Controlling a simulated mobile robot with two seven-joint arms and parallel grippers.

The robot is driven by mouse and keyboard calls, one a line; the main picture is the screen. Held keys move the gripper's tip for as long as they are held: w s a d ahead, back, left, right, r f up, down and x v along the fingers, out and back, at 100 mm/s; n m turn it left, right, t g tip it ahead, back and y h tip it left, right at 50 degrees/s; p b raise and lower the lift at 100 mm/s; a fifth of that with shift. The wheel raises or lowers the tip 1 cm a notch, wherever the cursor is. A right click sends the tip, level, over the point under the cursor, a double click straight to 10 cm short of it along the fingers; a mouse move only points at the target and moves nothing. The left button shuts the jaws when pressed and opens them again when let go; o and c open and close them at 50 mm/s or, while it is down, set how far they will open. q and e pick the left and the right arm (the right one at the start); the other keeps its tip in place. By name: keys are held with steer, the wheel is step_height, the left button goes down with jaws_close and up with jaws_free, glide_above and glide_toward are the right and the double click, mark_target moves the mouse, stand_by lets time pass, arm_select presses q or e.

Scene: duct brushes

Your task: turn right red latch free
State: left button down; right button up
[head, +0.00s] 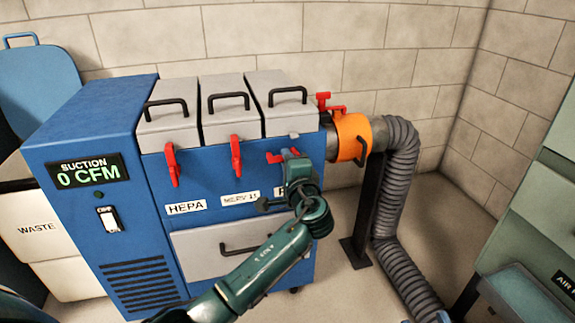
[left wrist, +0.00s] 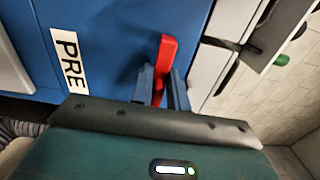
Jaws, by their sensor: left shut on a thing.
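The right red latch (head: 273,157) is on the blue cabinet front, below the rightmost grey lid (head: 285,112). It lies roughly sideways, unlike the other two red latches, which hang down. My left gripper (head: 289,154) is at this latch, its fingers shut on it and hiding its middle in the head view. In the left wrist view, the red latch (left wrist: 168,50) stands between the two blue fingers of my left gripper (left wrist: 163,82). The PRE label (left wrist: 68,60) is beside it. My right gripper is not in view.
The middle red latch (head: 236,158) and left red latch (head: 172,165) hang on the same front. An orange collar (head: 352,137) with a red clamp joins a grey hose (head: 401,180) at right. A drawer handle (head: 238,249) sticks out below. Grey drawers (head: 535,220) stand at far right.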

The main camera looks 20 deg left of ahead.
arm_select(q)
steer(key=shift+f+n, duration=0.15)
steer(key=shift+n, duration=0.15)
steer(key=c, duration=1.5)
jaws_free()
